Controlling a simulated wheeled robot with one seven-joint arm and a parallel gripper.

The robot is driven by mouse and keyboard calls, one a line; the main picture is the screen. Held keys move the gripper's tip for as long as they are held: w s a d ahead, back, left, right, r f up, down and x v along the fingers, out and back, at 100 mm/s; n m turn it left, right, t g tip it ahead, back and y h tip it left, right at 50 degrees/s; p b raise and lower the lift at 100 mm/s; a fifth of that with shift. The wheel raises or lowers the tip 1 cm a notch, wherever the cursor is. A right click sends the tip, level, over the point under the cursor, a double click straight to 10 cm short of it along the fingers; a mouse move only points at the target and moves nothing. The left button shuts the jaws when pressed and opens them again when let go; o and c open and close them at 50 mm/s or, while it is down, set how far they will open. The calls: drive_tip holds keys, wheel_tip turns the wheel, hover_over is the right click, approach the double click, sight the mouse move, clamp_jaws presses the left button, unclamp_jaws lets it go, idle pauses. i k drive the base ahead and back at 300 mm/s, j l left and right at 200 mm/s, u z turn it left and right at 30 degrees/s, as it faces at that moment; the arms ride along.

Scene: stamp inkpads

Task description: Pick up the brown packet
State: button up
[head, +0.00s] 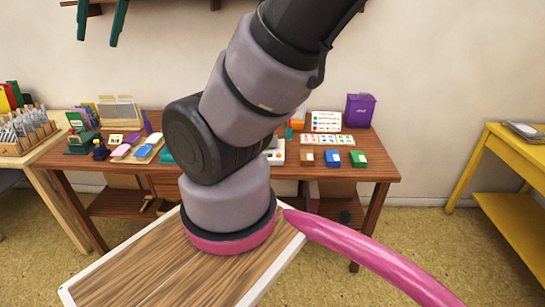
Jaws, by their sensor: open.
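The brown packet (306,159) is a small brown block with a pale patch on it. It lies near the front edge of the wooden table (385,172), right of my arm in the head view. A blue packet (333,160) and a green packet (357,159) lie in a row to its right. My arm rises through the middle of the picture and leaves at the top. My gripper is not in view. My arm hides part of the table left of the brown packet.
A purple box (360,110), a white card (326,121) and a sheet with coloured marks (327,140) stand or lie behind the packets. Pads and stationery fill the table's left side. A yellow table (512,150) is at right. Bare floor lies between the tables.

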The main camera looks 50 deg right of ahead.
sight(305, 156)
drive_tip(key=i+j+u, duration=0.15)
drive_tip(key=i+j, duration=0.2)
drive_tip(key=i+j+z, duration=0.1)
drive_tip(key=z, duration=0.35)
drive_tip(key=i+j+z, duration=0.2)
drive_tip(key=z, duration=0.25)
drive_tip(key=i+j+z, duration=0.1)
drive_tip(key=z, duration=0.35)
drive_tip(key=j+z, duration=0.45)
drive_tip(key=i+j+z, duration=0.1)
drive_tip(key=z, duration=0.3)
drive_tip(key=j+z, duration=0.45)
drive_tip(key=l, duration=0.1)
